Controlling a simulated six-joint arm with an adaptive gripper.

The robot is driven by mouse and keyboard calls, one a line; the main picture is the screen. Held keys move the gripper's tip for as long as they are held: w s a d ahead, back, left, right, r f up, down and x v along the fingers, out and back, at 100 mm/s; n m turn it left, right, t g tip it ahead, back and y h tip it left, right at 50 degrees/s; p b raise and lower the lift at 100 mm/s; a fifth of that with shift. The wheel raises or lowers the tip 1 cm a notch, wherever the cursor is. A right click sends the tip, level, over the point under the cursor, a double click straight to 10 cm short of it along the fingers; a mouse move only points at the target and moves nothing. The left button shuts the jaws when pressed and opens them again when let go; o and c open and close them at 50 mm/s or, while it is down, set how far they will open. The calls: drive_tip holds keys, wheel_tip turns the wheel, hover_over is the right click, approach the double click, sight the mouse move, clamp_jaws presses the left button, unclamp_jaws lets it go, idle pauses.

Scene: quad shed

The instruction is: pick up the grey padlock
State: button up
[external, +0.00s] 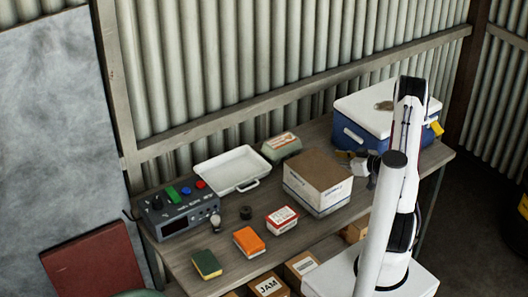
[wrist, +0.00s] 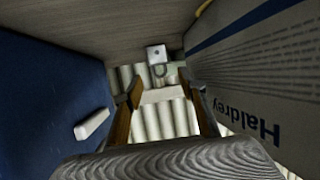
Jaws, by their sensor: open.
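The grey padlock (wrist: 156,53) shows in the wrist view just beyond my fingertips, on the bench top, with its shackle towards me. It looks small and pale, with a dark spot on its body. My gripper (wrist: 165,92) is open and empty, with one finger on each side of the view and the padlock ahead between them, apart from it. In the external view my gripper (external: 356,163) is low between the cardboard box and the blue cooler. The padlock is hidden there.
The blue cooler (external: 362,142) with a white lid stands close on one side, and the cardboard box (external: 318,180) close on the other. The gap is narrow. A white tray (external: 232,169), small boxes and a control unit (external: 180,212) occupy the bench's left part. A corrugated wall stands behind.

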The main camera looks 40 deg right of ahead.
idle(0.3)
drive_tip(key=shift+x, duration=1.25)
drive_tip(key=shift+x, duration=2.65)
drive_tip(key=shift+w+d+r, duration=0.1)
drive_tip(key=shift+d, duration=0.05)
drive_tip(key=shift+c, duration=0.4)
drive_tip(key=c, duration=0.9)
